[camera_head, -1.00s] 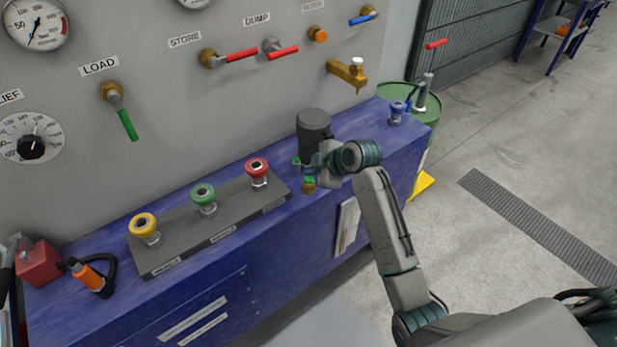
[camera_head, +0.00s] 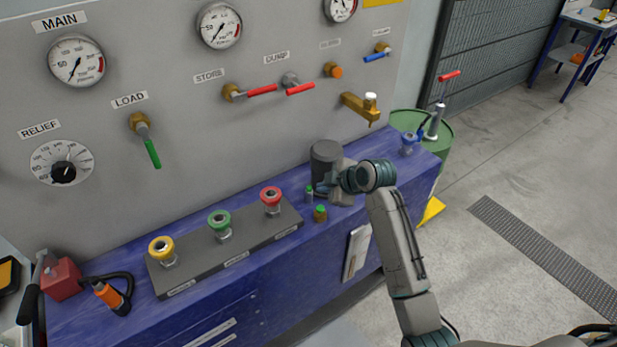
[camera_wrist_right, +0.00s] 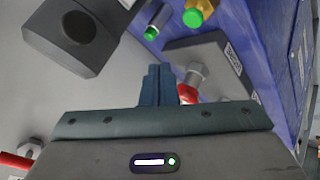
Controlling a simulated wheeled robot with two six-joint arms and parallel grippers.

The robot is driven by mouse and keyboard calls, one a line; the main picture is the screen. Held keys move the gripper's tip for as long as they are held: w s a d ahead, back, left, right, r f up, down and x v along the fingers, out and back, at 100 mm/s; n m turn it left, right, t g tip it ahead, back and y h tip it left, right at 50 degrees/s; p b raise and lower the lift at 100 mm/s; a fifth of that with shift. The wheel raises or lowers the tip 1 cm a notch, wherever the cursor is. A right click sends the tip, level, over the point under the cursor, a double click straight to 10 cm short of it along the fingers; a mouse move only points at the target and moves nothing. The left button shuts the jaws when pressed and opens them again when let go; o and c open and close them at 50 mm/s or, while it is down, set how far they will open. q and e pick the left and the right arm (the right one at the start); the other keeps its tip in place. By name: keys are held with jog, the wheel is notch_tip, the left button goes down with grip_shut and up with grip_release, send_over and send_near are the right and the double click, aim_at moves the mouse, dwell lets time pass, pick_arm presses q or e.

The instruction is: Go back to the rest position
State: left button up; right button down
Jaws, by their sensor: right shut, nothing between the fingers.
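My right gripper (camera_head: 322,189) is over the right part of the blue bench (camera_head: 95,325), in front of the dark grey cylinder (camera_head: 326,153). In the right wrist view its fingers (camera_wrist_right: 157,86) are together with nothing between them. My right arm comes in from the lower right and bends at the elbow above the bench. Near the gripper stand a small green-topped brass fitting (camera_head: 320,214) and a small green-capped piece (camera_head: 309,194). My left gripper does not show in either view.
Behind is a grey panel (camera_head: 200,135) with gauges, valves and a brass tap (camera_head: 359,107). A green drum (camera_head: 434,132) stands at the right end. Floor to the right is open.

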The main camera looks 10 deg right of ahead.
jog(key=s+d+f+m+g+h, duration=0.1)
jog(key=s+d+f+m+h, duration=0.3)
jog(key=s, duration=0.9)
jog(key=s+d+f+m+g, duration=0.15)
jog(key=s+m, duration=0.35)
jog(key=s, duration=0.8)
jog(key=s+d+f+m+g+h, duration=0.25)
jog(key=s+m, duration=0.25)
jog(key=s, duration=0.8)
notch_tip(320, 180, down, 34)
jog(key=d+b, duration=0.2)
jog(key=b, duration=0.1)
jog(key=s+d+f+m+g+b, duration=0.1)
jog(key=s+f+b, duration=0.1)
jog(key=s+f, duration=1.6)
notch_tip(320, 180, down, 3)
jog(key=shift+s+r+g+y, duration=0.1)
jog(key=shift+s+g+y, duration=0.2)
jog(key=shift+y, duration=0.15)
